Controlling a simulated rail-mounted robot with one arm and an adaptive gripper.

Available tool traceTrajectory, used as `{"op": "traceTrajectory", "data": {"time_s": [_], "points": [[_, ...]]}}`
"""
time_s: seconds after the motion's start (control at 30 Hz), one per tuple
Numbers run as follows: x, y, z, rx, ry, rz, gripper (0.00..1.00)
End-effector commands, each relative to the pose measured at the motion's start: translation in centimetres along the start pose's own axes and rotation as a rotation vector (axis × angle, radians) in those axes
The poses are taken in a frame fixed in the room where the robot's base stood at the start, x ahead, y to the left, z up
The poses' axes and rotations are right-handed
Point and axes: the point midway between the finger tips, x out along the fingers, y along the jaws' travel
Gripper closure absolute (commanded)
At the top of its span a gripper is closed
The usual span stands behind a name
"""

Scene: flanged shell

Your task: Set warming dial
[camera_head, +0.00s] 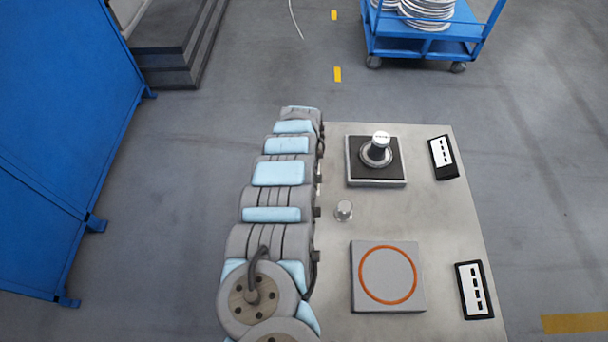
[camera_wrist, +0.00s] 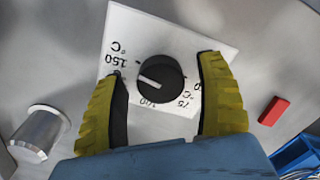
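The warming dial (camera_wrist: 160,80) is a round black knob with a white pointer line, in the wrist view. It sits on a white scale plate (camera_wrist: 185,45) marked with °C figures; 150, 100 and 75 can be read. The pointer line aims left and slightly up in the picture, roughly toward the 150 side; its exact setting cannot be told. My gripper (camera_wrist: 163,67) is open, with one yellow finger on each side of the dial. Gaps show between the fingers and the knob. In the head view my arm hides the dial and gripper.
A metal flanged cylinder (camera_wrist: 40,132) and a red block (camera_wrist: 273,111) flank my gripper in the wrist view. In the head view the table (camera_head: 400,215) bears a black-topped fixture (camera_head: 360,170), a plate with an orange ring (camera_head: 355,295) and a small metal cylinder (camera_head: 344,210).

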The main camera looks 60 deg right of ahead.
Motion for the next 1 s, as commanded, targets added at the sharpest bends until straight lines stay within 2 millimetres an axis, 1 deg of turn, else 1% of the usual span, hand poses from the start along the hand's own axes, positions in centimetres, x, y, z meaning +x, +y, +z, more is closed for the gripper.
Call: {"op": "traceTrajectory", "data": {"time_s": [0.23,0.37,0.57,0.87,1.0], "points": [[-0.1,0.0,0.0,0.0,0.0,0.0,0.28],[-1.0,-0.1,0.1,-0.001,0.0,-0.002,0.28],[-3.7,-0.2,0.1,0.0,0.001,-0.004,0.28],[-9.4,-0.1,0.1,-0.002,0.001,-0.004,0.28],[-10.1,-0.1,0.0,0.003,-0.001,-0.003,0.28]]}}
